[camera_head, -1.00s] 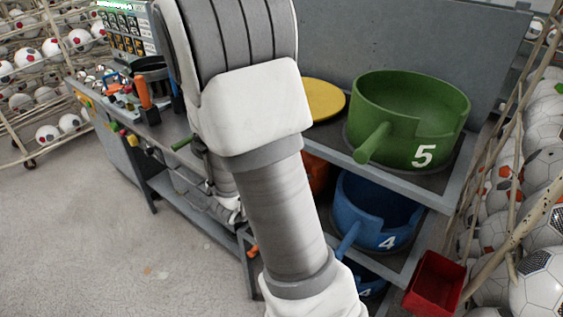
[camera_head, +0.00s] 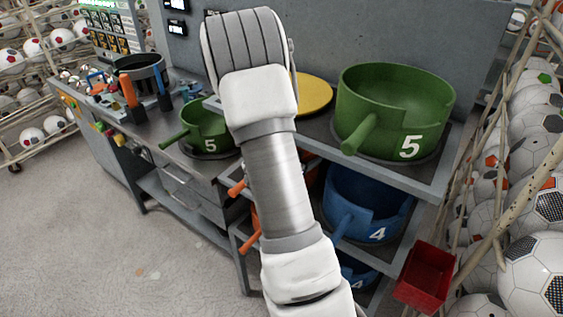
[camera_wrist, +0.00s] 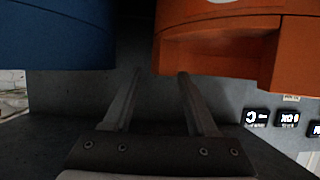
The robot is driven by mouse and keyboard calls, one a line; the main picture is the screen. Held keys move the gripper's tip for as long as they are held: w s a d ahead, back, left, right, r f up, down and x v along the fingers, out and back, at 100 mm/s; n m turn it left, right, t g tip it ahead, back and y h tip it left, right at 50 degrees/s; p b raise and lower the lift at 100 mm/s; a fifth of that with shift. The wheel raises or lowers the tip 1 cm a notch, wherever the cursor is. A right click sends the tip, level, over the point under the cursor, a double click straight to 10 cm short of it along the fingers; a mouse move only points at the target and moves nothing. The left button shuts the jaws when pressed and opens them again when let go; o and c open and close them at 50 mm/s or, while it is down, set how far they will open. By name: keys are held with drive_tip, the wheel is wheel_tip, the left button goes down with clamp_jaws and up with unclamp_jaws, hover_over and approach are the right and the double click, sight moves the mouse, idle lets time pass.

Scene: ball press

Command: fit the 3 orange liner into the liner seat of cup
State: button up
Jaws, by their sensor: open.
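In the head view an orange liner (camera_head: 312,174) shows in part on the middle shelf, largely hidden behind my arm. Two orange handles (camera_head: 248,243) stick out to the left of my arm. In the wrist view an orange curved body with a notched wall (camera_wrist: 225,48) fills the upper right. My gripper (camera_wrist: 160,73) is open and empty, its fingertips just short of the orange body and the gap to its left. The head view hides my gripper behind the arm. A dark round vessel (camera_head: 142,72) stands on the workbench; I cannot tell whether it is the cup.
A blue liner (camera_wrist: 55,38) is at upper left in the wrist view; blue liner 4 (camera_head: 366,205) is on the shelf. Large green liner 5 (camera_head: 395,110) and a yellow disc (camera_head: 312,94) are on top. A smaller green 5 (camera_head: 207,128) sits on the bench. A red bin (camera_head: 425,278) hangs right.

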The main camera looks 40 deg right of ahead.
drive_tip(key=x, duration=0.3)
drive_tip(key=shift+w+d+f, duration=0.1)
drive_tip(key=shift+d+f, duration=0.05)
drive_tip(key=shift+d, duration=0.15)
clamp_jaws()
idle(1.2)
